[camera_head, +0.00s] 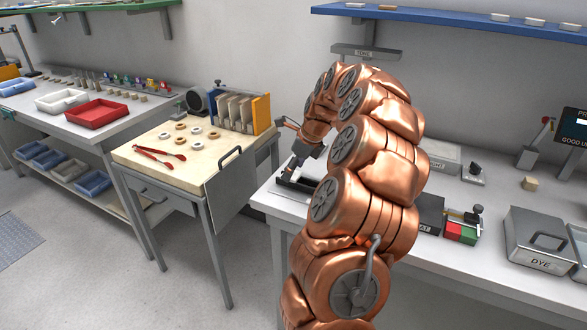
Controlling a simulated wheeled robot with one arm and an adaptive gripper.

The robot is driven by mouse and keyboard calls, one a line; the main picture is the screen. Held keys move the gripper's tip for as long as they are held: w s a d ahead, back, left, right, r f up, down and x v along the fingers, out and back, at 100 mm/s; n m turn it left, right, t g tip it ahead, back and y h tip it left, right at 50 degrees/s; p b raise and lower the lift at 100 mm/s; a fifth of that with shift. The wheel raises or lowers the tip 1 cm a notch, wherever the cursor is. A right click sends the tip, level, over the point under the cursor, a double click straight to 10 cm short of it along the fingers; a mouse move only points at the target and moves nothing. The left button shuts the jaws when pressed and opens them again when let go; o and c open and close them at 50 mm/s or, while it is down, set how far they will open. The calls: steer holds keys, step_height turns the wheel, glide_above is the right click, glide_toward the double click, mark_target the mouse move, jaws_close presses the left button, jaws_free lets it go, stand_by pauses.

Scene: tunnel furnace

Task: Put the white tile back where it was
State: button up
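Several small pale tiles lie on the blue wall shelf (450,22) at the upper right: white ones (500,17) toward its right end, another white one (355,5) near its left end, and a tan one (390,7) beside that. I cannot tell which white tile is the task's. My copper arm rises through the middle and bends down to the left. My gripper (306,150) is a small dark shape at its end, over the left end of the right bench. Its fingers are mostly hidden, and I cannot see whether it holds anything.
A cream-topped table (150,148) carries red tongs (160,155), several rings and a yellow-ended rack (261,114). The right bench (450,240) holds a grey DYE box (540,240) and a red-green block (460,233). A left bench holds a red tray (95,113).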

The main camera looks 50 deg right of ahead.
steer(key=shift+r, duration=0.5)
steer(key=b+v, duration=0.1)
steer(key=v, duration=1.1)
steer(key=shift+r, duration=0.15)
steer(key=s+a+f+n+g, duration=0.2)
steer(key=a+n, duration=0.7)
steer(key=a, duration=0.6)
steer(key=s+a+f+n+g, duration=0.1)
steer(key=s+a+n, duration=0.1)
steer(key=a+n, duration=1)
steer(key=s+a+f+n+g, duration=0.1)
steer(key=s+a+f+n, duration=0.2)
steer(key=s, duration=0.4)
steer(key=s+a+f+n+g+h, duration=0.1)
steer(key=s+a+f+n, duration=0.3)
steer(key=s, duration=0.3)
steer(key=s+a+f+n+g, duration=0.1)
steer(key=s+a+f+n, duration=0.2)
steer(key=s+a+n, duration=0.1)
steer(key=s+a, duration=0.1)
steer(key=s, duration=0.1)
steer(key=shift+s+a+f+n, duration=0.15)
steer(key=shift+s+f+n, duration=0.15)
steer(key=shift+s+f, duration=0.1)
